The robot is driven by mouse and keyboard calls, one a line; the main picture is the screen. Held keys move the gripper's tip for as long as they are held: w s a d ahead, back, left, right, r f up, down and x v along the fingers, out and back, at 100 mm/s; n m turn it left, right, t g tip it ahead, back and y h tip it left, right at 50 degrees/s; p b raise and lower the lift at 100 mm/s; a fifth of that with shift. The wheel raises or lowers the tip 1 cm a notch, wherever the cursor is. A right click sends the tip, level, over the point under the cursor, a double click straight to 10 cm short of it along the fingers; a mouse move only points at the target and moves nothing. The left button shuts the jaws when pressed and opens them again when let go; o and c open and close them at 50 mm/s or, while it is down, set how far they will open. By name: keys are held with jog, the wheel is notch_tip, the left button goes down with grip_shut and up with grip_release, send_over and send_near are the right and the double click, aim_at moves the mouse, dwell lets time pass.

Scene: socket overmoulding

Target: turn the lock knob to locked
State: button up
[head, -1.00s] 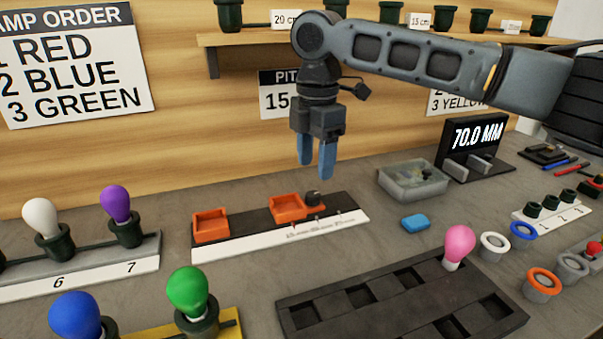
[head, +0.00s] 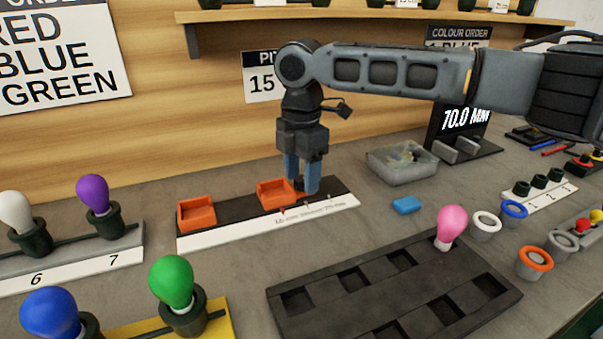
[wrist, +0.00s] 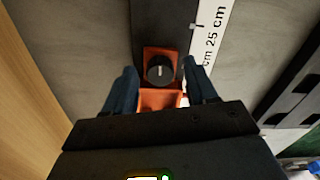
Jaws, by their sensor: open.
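Whether the fingers touch anything cannot be told.
Two orange trays, left (head: 197,214) and right (head: 274,194), sit on the black rail (head: 236,205) with a white scale strip (head: 270,228) in front. A blue block (head: 407,205) and a clear bin (head: 402,162) lie to the right. A dark mould tray (head: 400,300) stands in front.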

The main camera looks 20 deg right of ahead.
jog(key=c, duration=1.1)
jog(key=shift+o, duration=0.2)
jog(key=shift+r+p, duration=0.1)
jog(key=shift+p, duration=0.25)
jog(key=shift+r+m+p, duration=0.15)
jog(key=shift+m+p, duration=0.45)
jog(key=shift+p, duration=0.3)
jog(key=shift+s+a+m+p, duration=0.1)
jog(key=shift+m+p, duration=0.6)
jog(key=shift+p, duration=0.45)
jog(key=m+p, duration=0.2)
jog(key=p, duration=0.1)
jog(key=shift+f+m+p, duration=0.2)
jog(key=shift+m+p, duration=0.6)
jog(key=shift+p, duration=0.05)
jog(key=shift+f, duration=0.1)
